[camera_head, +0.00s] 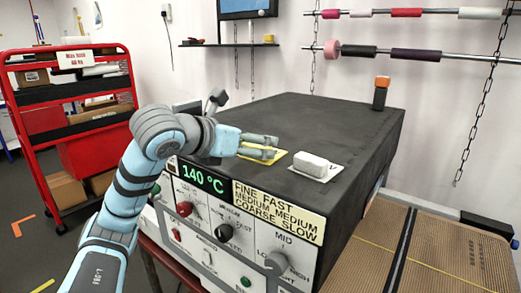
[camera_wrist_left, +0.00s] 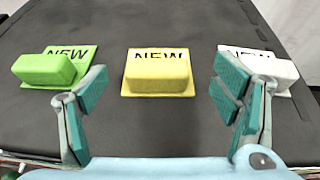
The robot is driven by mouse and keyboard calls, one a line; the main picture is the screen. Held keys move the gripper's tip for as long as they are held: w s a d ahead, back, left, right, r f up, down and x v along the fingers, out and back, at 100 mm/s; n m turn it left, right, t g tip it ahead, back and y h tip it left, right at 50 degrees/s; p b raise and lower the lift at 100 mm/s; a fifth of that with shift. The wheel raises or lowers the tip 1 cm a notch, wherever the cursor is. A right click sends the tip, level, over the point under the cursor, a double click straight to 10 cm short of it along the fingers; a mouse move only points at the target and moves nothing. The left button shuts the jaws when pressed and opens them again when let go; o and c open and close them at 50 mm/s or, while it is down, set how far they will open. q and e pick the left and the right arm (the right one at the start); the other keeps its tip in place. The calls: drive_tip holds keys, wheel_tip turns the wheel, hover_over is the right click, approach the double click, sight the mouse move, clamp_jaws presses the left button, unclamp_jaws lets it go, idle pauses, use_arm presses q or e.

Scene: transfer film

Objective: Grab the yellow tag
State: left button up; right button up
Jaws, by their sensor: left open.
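The yellow tag (camera_wrist_left: 158,72) lies flat on the dark top of the machine, a raised yellow block on a plate marked NEW. In the head view the yellow tag (camera_head: 267,159) is partly covered by my left gripper (camera_head: 272,147). My left gripper is open and empty. In the left wrist view its fingers stand apart, one on each side of the yellow tag in the picture, and the tag shows between and beyond them. I cannot tell the gap in height. My right gripper is in neither view.
A green tag (camera_wrist_left: 45,69) lies left of the yellow one, and a white tag (camera_head: 312,163) lies to its right. An orange-topped post (camera_head: 381,92) stands at the back right corner. A red cart (camera_head: 72,118) is at left; a conveyor (camera_head: 440,255) is at right.

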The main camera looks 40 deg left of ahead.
sight(279, 154)
use_arm(q)
drive_tip(key=x, duration=0.5)
drive_tip(key=shift+w+a+f+p, duration=0.1)
drive_tip(key=shift+a+p, duration=0.05)
drive_tip(key=shift+p, duration=0.25)
drive_tip(key=shift+s, duration=0.2)
drive_tip(key=shift+c, duration=0.9)
drive_tip(key=c, duration=0.9)
drive_tip(key=shift+o, duration=0.2)
